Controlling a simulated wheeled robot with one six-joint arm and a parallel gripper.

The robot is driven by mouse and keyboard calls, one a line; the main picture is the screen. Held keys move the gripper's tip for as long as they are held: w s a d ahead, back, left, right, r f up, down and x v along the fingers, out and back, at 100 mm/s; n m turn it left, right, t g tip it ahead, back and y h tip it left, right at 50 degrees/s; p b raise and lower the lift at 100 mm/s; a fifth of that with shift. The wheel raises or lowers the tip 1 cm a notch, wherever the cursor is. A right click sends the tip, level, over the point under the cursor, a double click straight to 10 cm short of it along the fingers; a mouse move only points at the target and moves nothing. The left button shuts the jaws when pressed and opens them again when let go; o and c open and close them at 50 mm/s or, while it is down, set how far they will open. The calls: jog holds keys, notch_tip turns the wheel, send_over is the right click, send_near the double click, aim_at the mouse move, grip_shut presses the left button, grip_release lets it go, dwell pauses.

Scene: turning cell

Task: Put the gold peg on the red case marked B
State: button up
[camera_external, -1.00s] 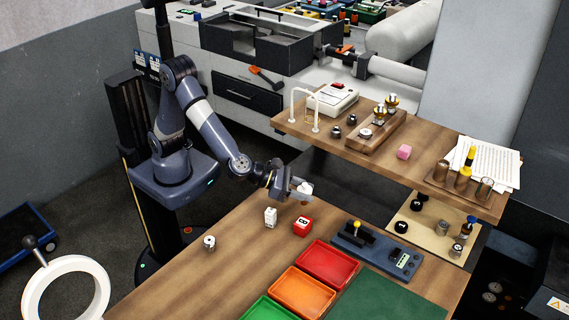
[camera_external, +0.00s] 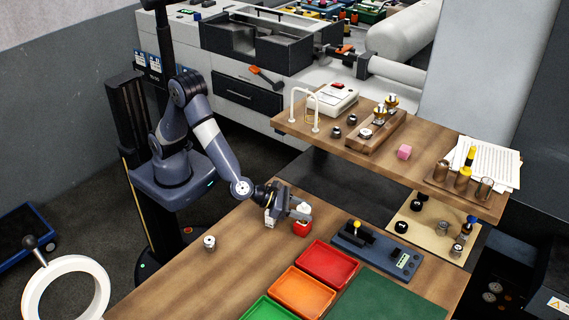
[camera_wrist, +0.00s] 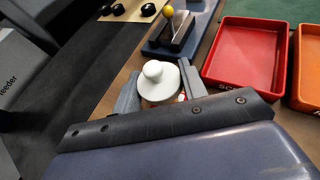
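The red case (camera_external: 302,229) stands on the wooden bench, beneath my gripper (camera_external: 303,213); its B mark showed a second ago and is now covered. My gripper is shut on a pale knobbed peg (camera_wrist: 159,82), a round white disk with a smaller knob on top, between the two fingers in the wrist view. No gold shows on the held peg. It is right over the case; I cannot tell whether they touch. Two gold-topped pieces (camera_external: 391,101) stand in a wooden block (camera_external: 376,139) on the raised shelf.
A white case (camera_external: 269,218) stands just left of the red one, partly behind my gripper. Red (camera_external: 352,262), orange (camera_external: 327,306) and green trays lie in front. A blue fixture with a yellow knob (camera_external: 357,225) is to the right. A small silver cylinder (camera_external: 209,242) stands at left.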

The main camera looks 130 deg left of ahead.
jog(key=o, duration=0.5)
jog(key=shift+c, duration=0.2)
jog(key=shift+r, duration=0.15)
jog(key=v, duration=1.2)
jog(key=shift+b, duration=0.45)
